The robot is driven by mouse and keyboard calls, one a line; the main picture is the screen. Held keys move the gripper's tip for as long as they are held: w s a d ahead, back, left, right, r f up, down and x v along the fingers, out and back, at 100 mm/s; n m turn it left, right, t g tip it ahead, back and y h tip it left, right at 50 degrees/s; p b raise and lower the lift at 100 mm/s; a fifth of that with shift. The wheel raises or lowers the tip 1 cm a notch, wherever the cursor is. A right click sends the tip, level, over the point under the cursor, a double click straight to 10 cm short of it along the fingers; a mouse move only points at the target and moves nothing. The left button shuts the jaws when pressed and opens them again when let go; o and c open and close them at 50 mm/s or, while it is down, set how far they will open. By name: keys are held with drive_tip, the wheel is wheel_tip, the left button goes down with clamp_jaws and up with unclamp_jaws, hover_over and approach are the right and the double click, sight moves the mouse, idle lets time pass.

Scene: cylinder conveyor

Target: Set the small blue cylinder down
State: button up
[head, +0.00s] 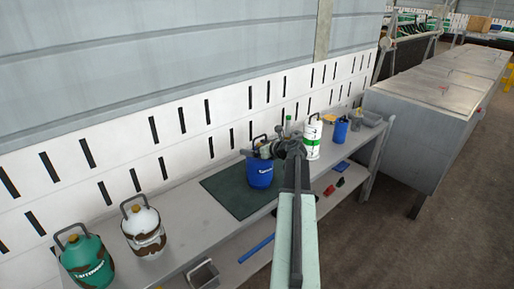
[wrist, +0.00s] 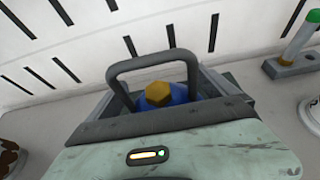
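The small blue cylinder (head: 262,174), with white lettering, is upright at the dark green mat (head: 225,190) on the workbench. Whether its base touches the mat or hangs just above it I cannot tell. My gripper (head: 263,150) is at its top, coming from the right. In the wrist view the cylinder's blue top (wrist: 180,92), yellow cap and dark carrying handle show between my fingers, which appear closed on it. The finger contact itself is partly hidden by the gripper body.
On the workbench (head: 185,215), a white-and-brown cylinder (head: 144,232) and a green cylinder (head: 88,262) stand to the left. A white-and-green cylinder (head: 312,140) and a blue cup (head: 341,131) stand to the right. A slotted white wall (head: 120,170) rises behind.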

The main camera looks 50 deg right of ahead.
drive_tip(key=shift+r, duration=0.2)
drive_tip(key=p+v, duration=0.4)
drive_tip(key=v, duration=0.8)
drive_tip(key=shift+p, duration=0.4)
